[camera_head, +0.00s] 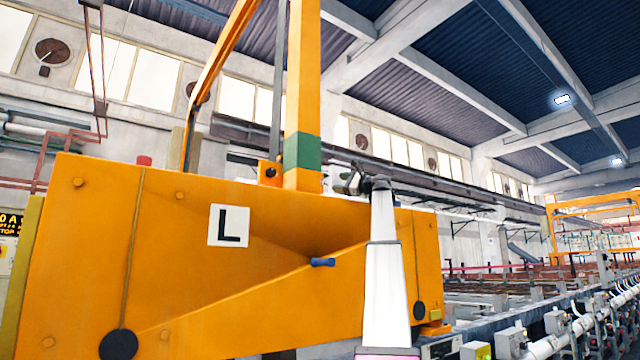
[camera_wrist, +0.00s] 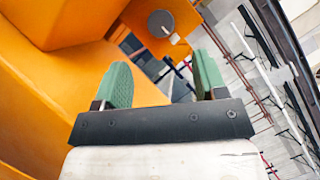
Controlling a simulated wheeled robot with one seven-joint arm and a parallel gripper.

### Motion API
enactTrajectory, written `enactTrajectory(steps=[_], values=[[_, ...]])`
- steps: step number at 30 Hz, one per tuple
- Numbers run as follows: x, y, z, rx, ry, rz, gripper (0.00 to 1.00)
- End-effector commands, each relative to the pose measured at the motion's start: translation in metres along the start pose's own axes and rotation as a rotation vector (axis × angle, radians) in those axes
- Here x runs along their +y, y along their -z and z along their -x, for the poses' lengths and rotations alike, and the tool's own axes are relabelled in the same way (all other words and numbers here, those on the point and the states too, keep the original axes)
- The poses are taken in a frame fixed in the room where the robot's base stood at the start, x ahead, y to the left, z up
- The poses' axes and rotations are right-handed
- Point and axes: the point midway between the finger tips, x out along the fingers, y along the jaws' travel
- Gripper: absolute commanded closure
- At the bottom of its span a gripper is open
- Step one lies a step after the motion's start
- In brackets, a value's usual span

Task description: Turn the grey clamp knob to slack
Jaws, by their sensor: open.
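A round grey knob (camera_wrist: 161,23) sits on an orange face in the wrist view, near the top, beyond my fingertips. A small white mark (camera_wrist: 175,38) lies at its lower right edge. My gripper (camera_wrist: 160,64) is open and empty, with green pads on both fingers. The knob lies ahead of the gap between them, apart from both. In the head view my gripper (camera_head: 347,181) is at the end of my raised white arm, just right of the orange post (camera_head: 303,80) with a green band.
A large orange housing (camera_head: 130,230) marked L fills the left, with a blue handle (camera_head: 322,262) on its front. A small orange block (camera_head: 270,172) with a dark round spot stands beside the post. Long tank lines (camera_head: 510,290) run off to the right.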

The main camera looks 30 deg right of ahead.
Motion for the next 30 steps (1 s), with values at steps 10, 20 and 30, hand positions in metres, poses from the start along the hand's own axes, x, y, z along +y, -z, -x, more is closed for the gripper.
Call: enactTrajectory(steps=[10, 20, 30], values=[[-0.001, 0.0, -0.063, -0.002, 0.0, -0.001, 0.35], [0.0, 0.0, -0.091, -0.001, 0.0, 0.0, 0.35], [0.0, 0.0, -0.091, -0.001, 0.001, 0.0, 0.51]])
